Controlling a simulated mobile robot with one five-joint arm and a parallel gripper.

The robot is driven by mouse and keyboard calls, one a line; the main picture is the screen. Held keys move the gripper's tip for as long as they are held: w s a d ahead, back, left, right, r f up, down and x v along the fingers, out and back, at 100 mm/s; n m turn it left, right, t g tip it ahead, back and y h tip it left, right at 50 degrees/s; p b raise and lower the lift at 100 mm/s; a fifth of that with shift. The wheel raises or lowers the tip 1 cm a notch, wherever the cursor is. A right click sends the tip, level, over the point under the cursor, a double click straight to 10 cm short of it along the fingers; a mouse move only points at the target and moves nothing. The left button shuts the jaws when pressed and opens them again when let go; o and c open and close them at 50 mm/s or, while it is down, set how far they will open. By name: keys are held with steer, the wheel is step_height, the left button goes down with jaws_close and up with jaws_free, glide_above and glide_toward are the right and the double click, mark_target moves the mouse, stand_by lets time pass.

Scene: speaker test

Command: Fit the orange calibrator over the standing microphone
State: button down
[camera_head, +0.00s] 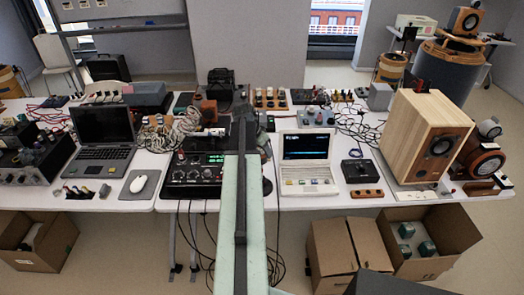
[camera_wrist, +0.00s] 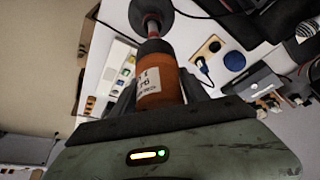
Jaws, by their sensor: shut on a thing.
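The orange calibrator (camera_wrist: 160,82), a cylinder with a white printed label and a dark collar at its far end, is in the wrist view. My gripper (camera_wrist: 158,90) is shut on it, with one dark finger on each side. Just beyond the collar, in line with it, is what looks like the standing microphone (camera_wrist: 153,26), a short stem with a reddish end above a grey round base (camera_wrist: 150,10). I cannot tell whether the calibrator touches it. In the head view my arm covers the middle of the table, and I cannot make out calibrator or microphone there.
The white table (camera_head: 290,203) is crowded. A black laptop (camera_head: 103,130), a black mixer (camera_head: 194,174), a white laptop (camera_head: 307,150) and a wooden speaker (camera_head: 415,135) stand on it. Cables lie between them. Cardboard boxes (camera_head: 330,255) stand on the floor in front.

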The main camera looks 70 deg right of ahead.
steer(key=shift+f+b, duration=0.5)
steer(key=shift+f, duration=0.05)
steer(key=shift+c, duration=2.4)
jaws_free()
steer(key=p+v, duration=0.7)
steer(key=v, duration=0.1)
steer(key=shift+r+p, duration=0.1)
steer(key=shift+p, duration=0.2)
